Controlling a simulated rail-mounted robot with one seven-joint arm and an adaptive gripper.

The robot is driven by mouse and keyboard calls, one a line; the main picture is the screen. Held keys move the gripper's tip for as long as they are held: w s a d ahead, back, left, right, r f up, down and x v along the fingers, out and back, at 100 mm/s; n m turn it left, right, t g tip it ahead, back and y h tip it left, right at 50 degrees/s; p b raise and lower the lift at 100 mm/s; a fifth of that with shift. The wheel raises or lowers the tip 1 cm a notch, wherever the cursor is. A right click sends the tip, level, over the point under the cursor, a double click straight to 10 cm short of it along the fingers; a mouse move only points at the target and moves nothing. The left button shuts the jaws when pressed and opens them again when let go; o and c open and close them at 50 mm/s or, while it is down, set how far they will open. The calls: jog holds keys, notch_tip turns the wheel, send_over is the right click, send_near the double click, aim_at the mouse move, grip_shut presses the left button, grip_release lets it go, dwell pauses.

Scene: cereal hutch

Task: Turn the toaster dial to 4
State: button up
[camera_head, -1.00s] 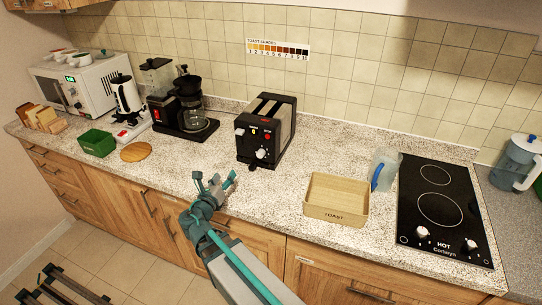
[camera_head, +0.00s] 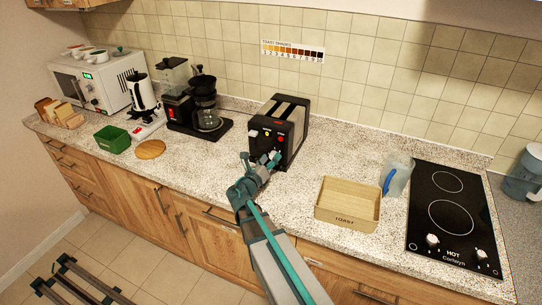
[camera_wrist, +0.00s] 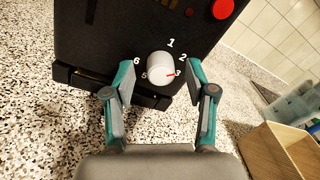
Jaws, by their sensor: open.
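The black toaster (camera_head: 291,127) stands on the speckled counter, its dial side facing my gripper. In the wrist view the toaster front (camera_wrist: 105,35) carries a white round dial (camera_wrist: 157,66). The dial's red mark points at or near the 3; the numerals 1, 2, 5 and 6 also show around it, while 4 is hidden. My gripper (camera_head: 260,160) is open in front of the toaster. In the wrist view its two teal-and-grey fingers (camera_wrist: 160,82) stand on either side of the dial, with visible gaps and nothing held. The arm hides the dial in the head view.
A red button (camera_wrist: 221,8) is above and right of the dial. A wooden TOAST box (camera_head: 348,219) stands to the right, beside a clear jug (camera_head: 398,177) and the black hob (camera_head: 455,220). The coffee maker (camera_head: 205,110) is left. Open counter lies in front of the toaster.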

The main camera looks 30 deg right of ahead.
jog(key=shift+w+d, duration=0.25)
jog(key=shift+d, duration=0.15)
grip_shut()
